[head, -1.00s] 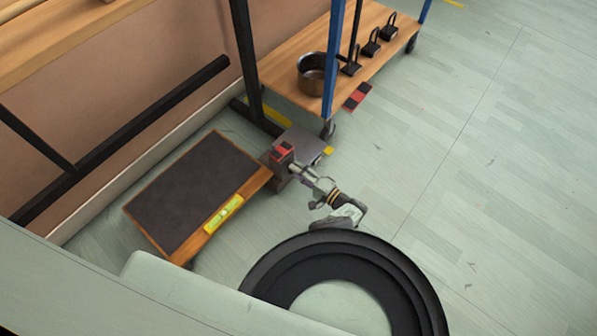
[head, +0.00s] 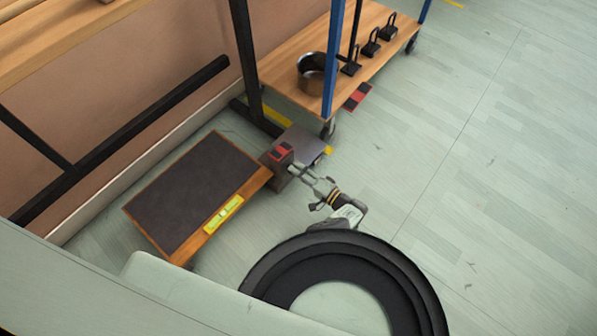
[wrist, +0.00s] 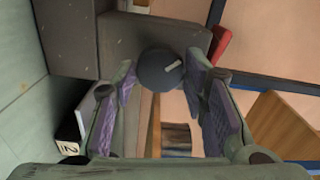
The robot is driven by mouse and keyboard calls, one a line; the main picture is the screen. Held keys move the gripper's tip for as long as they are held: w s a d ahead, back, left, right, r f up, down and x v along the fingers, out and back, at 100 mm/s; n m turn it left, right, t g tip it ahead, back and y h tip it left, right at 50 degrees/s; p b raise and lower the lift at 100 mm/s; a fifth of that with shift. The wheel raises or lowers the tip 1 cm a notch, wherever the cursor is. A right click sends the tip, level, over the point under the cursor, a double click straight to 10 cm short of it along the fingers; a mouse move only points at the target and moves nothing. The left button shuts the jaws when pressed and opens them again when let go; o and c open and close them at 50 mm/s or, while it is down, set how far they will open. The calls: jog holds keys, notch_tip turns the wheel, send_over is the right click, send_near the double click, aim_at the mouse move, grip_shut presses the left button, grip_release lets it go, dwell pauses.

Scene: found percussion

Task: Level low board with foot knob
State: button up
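The low board (head: 190,190) has a dark top and a wooden rim and stands on the floor at left in the head view. A yellow level (head: 223,214) lies on its near rim. A grey block with a red and black top (head: 281,156) stands at the board's right corner. In the wrist view, a dark round knob (wrist: 161,72) with a pale pointer mark sits in front of the grey block (wrist: 105,45). My gripper (head: 296,172) is open, its purple-padded fingers on either side of the knob (wrist: 162,80). I cannot tell whether they touch it.
A grey plate (head: 302,144) lies behind the block. A wheeled wooden shelf (head: 345,60) holds a metal pot (head: 312,74) and several black weights. A red and black piece (head: 357,96) shows beside it. The floor at right is clear.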

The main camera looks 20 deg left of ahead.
jog(key=o, duration=0.4)
jog(key=shift+c, duration=0.2)
jog(key=v, duration=1.2)
jog(key=shift+r, duration=0.1)
